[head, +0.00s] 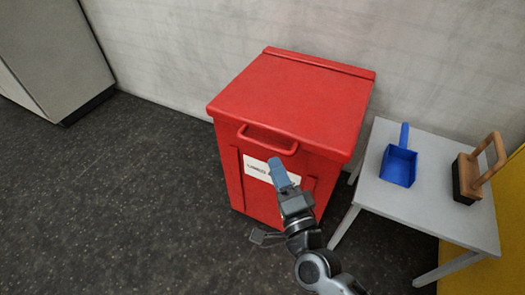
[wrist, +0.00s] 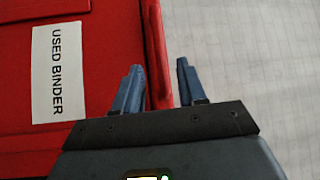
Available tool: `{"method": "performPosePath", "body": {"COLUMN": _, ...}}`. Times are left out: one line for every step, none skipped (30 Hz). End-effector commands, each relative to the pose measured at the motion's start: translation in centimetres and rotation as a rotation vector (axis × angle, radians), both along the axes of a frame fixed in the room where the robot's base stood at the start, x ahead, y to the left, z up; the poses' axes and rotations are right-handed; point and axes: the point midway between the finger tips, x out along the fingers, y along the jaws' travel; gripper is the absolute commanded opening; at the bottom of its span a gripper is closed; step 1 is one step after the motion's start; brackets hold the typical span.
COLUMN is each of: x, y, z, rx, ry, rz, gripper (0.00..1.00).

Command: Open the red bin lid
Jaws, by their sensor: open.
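The red bin (head: 236,175) stands against the wall with its red lid (head: 290,95) closed on top. A red loop handle (head: 268,140) sticks out from the lid's front edge. A white label reading "USED BINDER" (wrist: 56,72) is on the bin's front and partly hidden by my gripper in the head view. My gripper (head: 276,165) is in front of the bin, a little below the handle. In the wrist view my gripper (wrist: 157,75) is open, its two blue fingers apart near the edge of a red part. Nothing is held. Whether a finger touches the bin, I cannot tell.
A small grey table (head: 425,210) stands right of the bin, with a blue scoop (head: 398,167) and a wood-handled brush (head: 475,172) on it. A grey cabinet (head: 50,50) is at the far left. Dark floor (head: 130,200) left of the bin is clear.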

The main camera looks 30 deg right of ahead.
Motion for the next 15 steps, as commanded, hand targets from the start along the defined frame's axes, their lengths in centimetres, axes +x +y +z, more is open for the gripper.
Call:
{"method": "performPosePath", "body": {"x": 0.4, "y": 0.0, "z": -0.1, "rx": 0.009, "ry": -0.003, "rz": -0.001, "gripper": 0.41}}
{"method": "performPosePath", "body": {"x": 0.6, "y": 0.0, "z": -0.1, "rx": 0.012, "ry": -0.004, "rz": 0.000, "gripper": 0.41}}
{"method": "performPosePath", "body": {"x": 1.0, "y": -0.1, "z": 0.0, "rx": 0.014, "ry": -0.005, "rz": -0.001, "gripper": 0.41}}
{"method": "performPosePath", "body": {"x": 1.3, "y": -0.1, "z": 0.1, "rx": 0.015, "ry": -0.006, "rz": -0.001, "gripper": 0.41}}
{"method": "performPosePath", "body": {"x": 1.6, "y": -0.2, "z": 0.1, "rx": 0.014, "ry": -0.006, "rz": -0.002, "gripper": 0.41}}
{"method": "performPosePath", "body": {"x": 2.1, "y": -0.3, "z": 0.2, "rx": 0.014, "ry": -0.006, "rz": -0.002, "gripper": 0.41}}
{"method": "performPosePath", "body": {"x": 2.6, "y": -0.4, "z": 0.3, "rx": 0.014, "ry": -0.007, "rz": -0.001, "gripper": 0.41}}
{"method": "performPosePath", "body": {"x": 3.0, "y": -0.4, "z": 0.4, "rx": 0.014, "ry": -0.007, "rz": -0.002, "gripper": 0.41}}
{"method": "performPosePath", "body": {"x": 3.7, "y": -0.5, "z": 0.5, "rx": 0.013, "ry": -0.006, "rz": -0.002, "gripper": 0.41}}
{"method": "performPosePath", "body": {"x": 4.2, "y": -0.6, "z": 0.5, "rx": 0.012, "ry": -0.006, "rz": -0.002, "gripper": 0.41}}
{"method": "performPosePath", "body": {"x": 4.6, "y": -0.6, "z": 0.6, "rx": 0.012, "ry": -0.005, "rz": -0.001, "gripper": 0.41}}
{"method": "performPosePath", "body": {"x": 5.2, "y": -0.7, "z": 0.7, "rx": 0.012, "ry": -0.006, "rz": -0.001, "gripper": 0.41}}
{"method": "performPosePath", "body": {"x": 5.6, "y": -0.8, "z": 0.7, "rx": 0.013, "ry": -0.006, "rz": -0.002, "gripper": 0.41}}
{"method": "performPosePath", "body": {"x": 6.0, "y": -0.9, "z": 0.8, "rx": 0.012, "ry": -0.005, "rz": -0.001, "gripper": 0.41}}
{"method": "performPosePath", "body": {"x": 6.5, "y": -0.9, "z": 0.8, "rx": 0.011, "ry": -0.005, "rz": -0.001, "gripper": 0.41}}
